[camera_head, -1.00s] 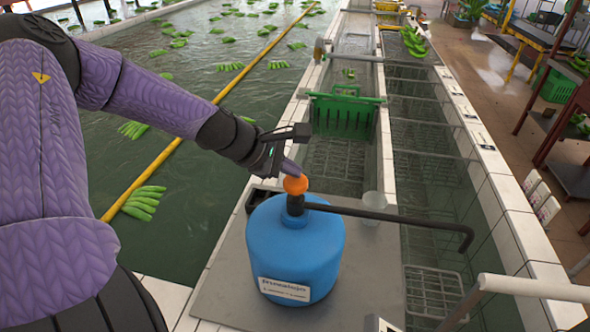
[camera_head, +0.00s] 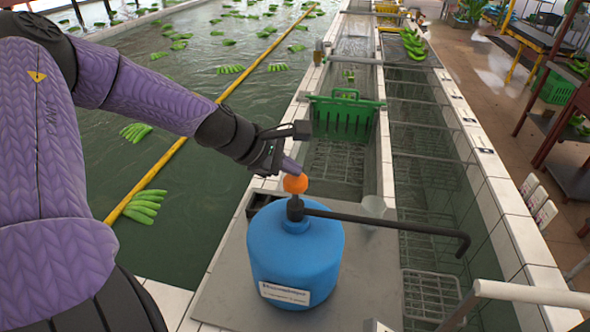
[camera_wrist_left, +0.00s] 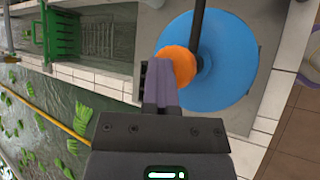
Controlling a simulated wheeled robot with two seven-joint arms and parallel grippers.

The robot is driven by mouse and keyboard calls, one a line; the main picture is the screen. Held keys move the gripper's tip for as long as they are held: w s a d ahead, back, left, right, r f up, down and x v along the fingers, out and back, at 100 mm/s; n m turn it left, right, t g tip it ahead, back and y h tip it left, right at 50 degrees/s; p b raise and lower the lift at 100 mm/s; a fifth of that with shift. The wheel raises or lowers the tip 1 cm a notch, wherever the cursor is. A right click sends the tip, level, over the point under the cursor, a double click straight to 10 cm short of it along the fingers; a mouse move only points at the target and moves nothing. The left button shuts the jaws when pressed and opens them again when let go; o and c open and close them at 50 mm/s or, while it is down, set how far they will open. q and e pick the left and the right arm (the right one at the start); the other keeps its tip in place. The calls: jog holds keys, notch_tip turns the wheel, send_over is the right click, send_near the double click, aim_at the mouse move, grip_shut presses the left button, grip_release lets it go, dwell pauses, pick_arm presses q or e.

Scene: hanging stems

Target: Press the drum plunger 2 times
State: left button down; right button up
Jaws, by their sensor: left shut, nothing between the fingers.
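The blue drum (camera_head: 296,250) stands upright on a grey metal plate (camera_head: 222,290), with a label on its front. The plunger's orange knob (camera_head: 295,184) sits above the drum's neck, and a black spout (camera_head: 400,222) reaches out to the right. My left gripper (camera_head: 288,166) is shut and empty, its fingertips at the top of the orange knob. In the left wrist view the shut fingers (camera_wrist_left: 160,85) overlap the edge of the orange knob (camera_wrist_left: 177,64) above the drum (camera_wrist_left: 225,80). Whether they press on it I cannot tell. My right gripper is not in view.
A green crate (camera_head: 343,117) sits in the channel behind the drum. A clear cup (camera_head: 373,208) stands behind the spout. A wide water basin with green bananas (camera_head: 145,203) lies to the left. A pale pipe (camera_head: 520,291) is at the lower right.

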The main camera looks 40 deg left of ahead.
aim_at(291, 178)
pick_arm(q)
notch_tip(291, 178, up, 6)
jog(key=p, duration=0.4)
jog(key=shift+r, duration=0.1)
dwell(0.7)
